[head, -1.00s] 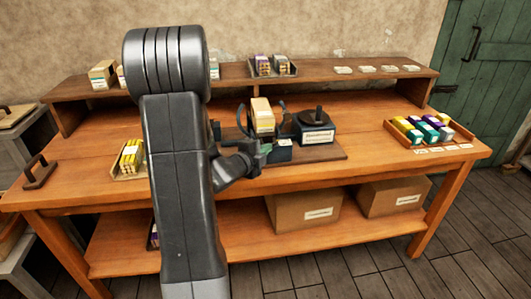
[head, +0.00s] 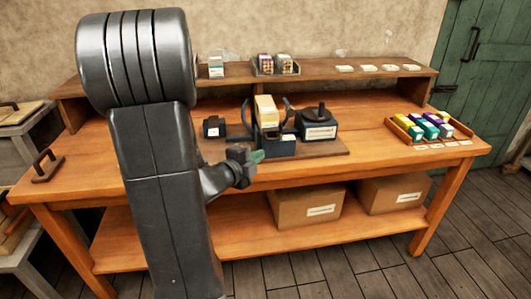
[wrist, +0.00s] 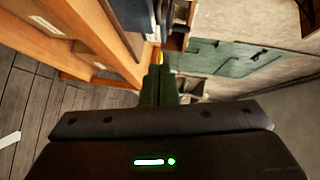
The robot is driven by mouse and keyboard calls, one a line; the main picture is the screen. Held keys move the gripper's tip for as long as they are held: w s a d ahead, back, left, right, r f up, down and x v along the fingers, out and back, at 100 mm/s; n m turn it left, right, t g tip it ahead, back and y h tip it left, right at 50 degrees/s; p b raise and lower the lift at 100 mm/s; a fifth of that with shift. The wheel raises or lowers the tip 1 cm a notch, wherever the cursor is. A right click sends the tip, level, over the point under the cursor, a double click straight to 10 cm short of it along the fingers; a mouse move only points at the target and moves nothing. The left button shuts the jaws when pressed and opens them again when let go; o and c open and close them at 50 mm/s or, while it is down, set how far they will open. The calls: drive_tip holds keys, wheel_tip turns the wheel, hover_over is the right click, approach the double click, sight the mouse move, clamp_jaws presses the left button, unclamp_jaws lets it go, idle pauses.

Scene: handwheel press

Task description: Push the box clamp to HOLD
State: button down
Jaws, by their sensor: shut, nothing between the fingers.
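The press stands on a board (head: 325,149) at the middle of the bench. A cream and yellow box (head: 266,112) stands upright in it, between dark curved arms. A dark blue block with a white label (head: 284,145) sits in front of the box. I cannot tell which of these parts is the box clamp, nor read a HOLD mark. My gripper (head: 257,156) is shut and empty, in front and slightly left of the blue block, near the bench's front edge. Its green fingers (wrist: 159,85) show close together in the wrist view. They appear apart from the press.
A dark unit with a knob (head: 317,124) stands right of the box. A small dark labelled piece (head: 213,127) is at the left. A tray of coloured boxes (head: 402,130) is at the right. A raised shelf (head: 370,82) runs behind. Bench between board and tray is clear.

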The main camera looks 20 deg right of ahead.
drive_tip(key=shift+v, duration=0.95)
